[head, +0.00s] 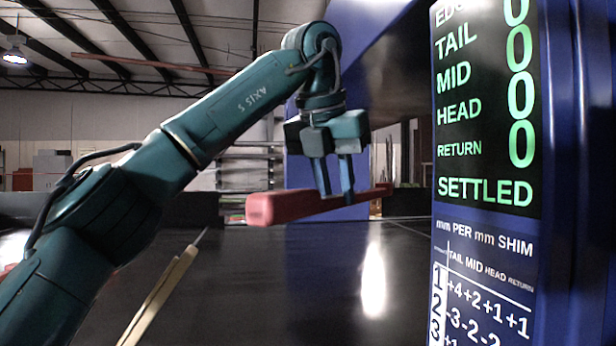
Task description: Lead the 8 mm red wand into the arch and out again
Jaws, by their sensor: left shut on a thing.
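The red wand (290,206) lies nearly level above the dark belt, its thick blunt end to the left and its thinner end to the right. My left gripper (336,192) comes from above and is shut on the wand's middle part. The arch (362,45) is blue, with one post behind the wand and gripper and a nearer post at the right carrying a display. The wand's thin right end shows in the gap between these posts. I cannot tell how deep it sits in the arch. My right gripper is not in view.
The dark conveyor belt (300,290) runs below, with free room under the wand. The display (487,100) shows green words, zeros and "SETTLED"; a shim table (484,285) is below it. A pale pointed stick-like thing (160,295) rises at the lower left. Shelves stand behind.

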